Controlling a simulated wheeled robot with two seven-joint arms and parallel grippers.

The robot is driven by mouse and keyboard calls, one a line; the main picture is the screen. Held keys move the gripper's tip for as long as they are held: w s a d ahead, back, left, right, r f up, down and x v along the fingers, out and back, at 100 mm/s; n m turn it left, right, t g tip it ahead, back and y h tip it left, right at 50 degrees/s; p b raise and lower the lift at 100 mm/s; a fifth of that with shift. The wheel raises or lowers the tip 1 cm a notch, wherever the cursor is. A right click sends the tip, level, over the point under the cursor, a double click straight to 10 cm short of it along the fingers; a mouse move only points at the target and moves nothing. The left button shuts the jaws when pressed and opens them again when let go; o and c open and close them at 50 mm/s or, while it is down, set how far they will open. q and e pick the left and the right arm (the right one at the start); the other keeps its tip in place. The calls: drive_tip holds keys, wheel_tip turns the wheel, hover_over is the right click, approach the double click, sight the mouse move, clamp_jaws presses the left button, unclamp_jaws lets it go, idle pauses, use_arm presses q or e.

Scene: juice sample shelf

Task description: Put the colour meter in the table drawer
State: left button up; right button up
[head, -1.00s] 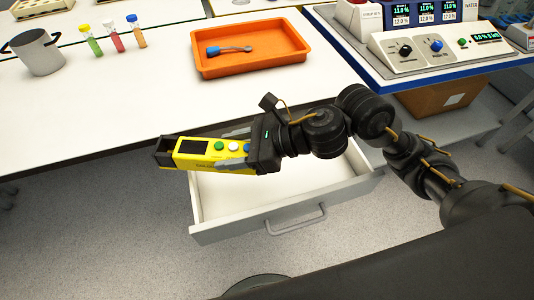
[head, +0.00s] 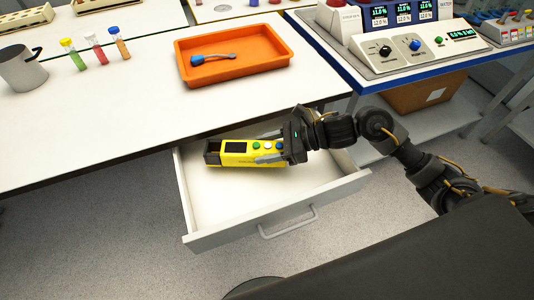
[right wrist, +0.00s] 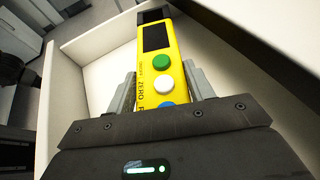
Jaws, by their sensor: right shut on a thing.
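The yellow colour meter (head: 238,152) has a dark screen, green, white and blue buttons, and a black end pointing left. My right gripper (head: 272,153) is shut on its button end. In the right wrist view the colour meter (right wrist: 163,62) lies between the two grey fingers of the gripper (right wrist: 163,88). The table drawer (head: 240,222) is pulled open, with a white inside and a grey front. The meter is over the drawer's opening, towards its back left. I cannot tell whether it touches the drawer floor. My left gripper is not in view.
An orange tray (head: 240,78) with a blue-ended tool (head: 212,58) stands on the white table above the drawer. Tubes (head: 96,50) and a grey mug (head: 22,68) stand at the left. A control console (head: 410,50) is at the right. The rest of the drawer looks empty.

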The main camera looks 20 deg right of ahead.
drive_tip(key=shift+w+d+f, duration=0.15)
drive_tip(key=shift+d+f, duration=0.1)
wheel_tip(320, 180, down, 2)
drive_tip(key=shift+f+p, duration=0.1)
drive_tip(key=shift+p, duration=0.5)
drive_tip(key=shift+f, duration=0.55)
drive_tip(key=o, duration=1.2)
drive_tip(key=shift+r, duration=0.2)
drive_tip(key=v, duration=0.6)
drive_tip(key=shift+d+f+b, duration=0.1)
drive_tip(key=shift+f+b, duration=0.05)
drive_tip(key=shift+b, duration=0.15)
drive_tip(key=b+v, duration=0.1)
drive_tip(key=v, duration=0.4)
drive_tip(key=shift+d+r, duration=0.25)
drive_tip(key=shift+d, duration=0.1)
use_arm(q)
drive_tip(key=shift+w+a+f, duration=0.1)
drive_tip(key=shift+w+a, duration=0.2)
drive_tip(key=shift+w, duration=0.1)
